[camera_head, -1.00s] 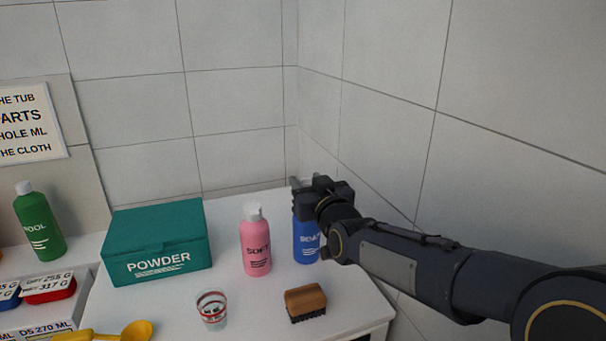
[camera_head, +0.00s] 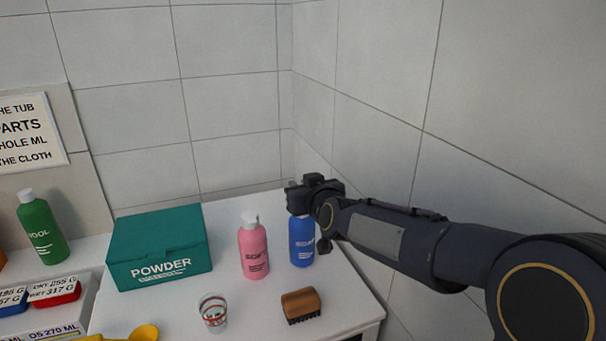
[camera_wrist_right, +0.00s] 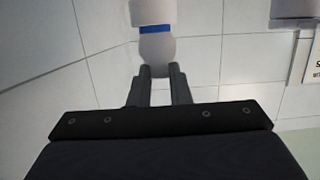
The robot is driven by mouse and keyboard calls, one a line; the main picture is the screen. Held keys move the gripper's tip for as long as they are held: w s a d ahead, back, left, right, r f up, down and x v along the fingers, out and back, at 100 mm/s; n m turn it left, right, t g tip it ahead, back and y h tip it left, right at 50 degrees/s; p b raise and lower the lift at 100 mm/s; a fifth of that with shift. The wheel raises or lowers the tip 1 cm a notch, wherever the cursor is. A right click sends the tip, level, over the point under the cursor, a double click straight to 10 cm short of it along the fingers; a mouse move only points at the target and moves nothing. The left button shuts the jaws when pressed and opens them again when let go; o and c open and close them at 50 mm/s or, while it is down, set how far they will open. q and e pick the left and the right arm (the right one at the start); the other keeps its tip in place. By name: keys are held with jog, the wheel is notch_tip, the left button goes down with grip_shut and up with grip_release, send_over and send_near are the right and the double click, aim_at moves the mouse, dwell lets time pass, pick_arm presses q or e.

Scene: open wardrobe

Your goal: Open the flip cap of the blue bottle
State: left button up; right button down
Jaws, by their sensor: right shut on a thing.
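The blue bottle (camera_head: 302,248) stands upright on the white top near the back right corner, right of the pink bottle. My right gripper (camera_head: 297,195) is at its top and hides most of its cap in the head view. In the right wrist view, the two fingers of my right gripper (camera_wrist_right: 160,75) are close together, shut on a rounded white cap part (camera_wrist_right: 156,50). A blue band and another white piece show above that part. I cannot tell how far the flip cap is tilted. My left gripper is not in view.
The pink bottle (camera_head: 253,252) stands close to the left of the blue one. A wooden brush (camera_head: 300,303) and a striped glass (camera_head: 213,314) are in front. A teal powder box (camera_head: 160,247) is to the left. Tiled walls close off the back and right.

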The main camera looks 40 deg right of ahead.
jog(key=shift+w+g, duration=0.15)
jog(key=shift+g, duration=0.25)
jog(key=shift+f, duration=0.15)
jog(key=c, duration=1.3)
grip_release()
jog(key=shift+s, duration=0.2)
jog(key=b+v, duration=0.3)
jog(key=v, duration=0.4)
jog(key=shift+s, duration=0.2)
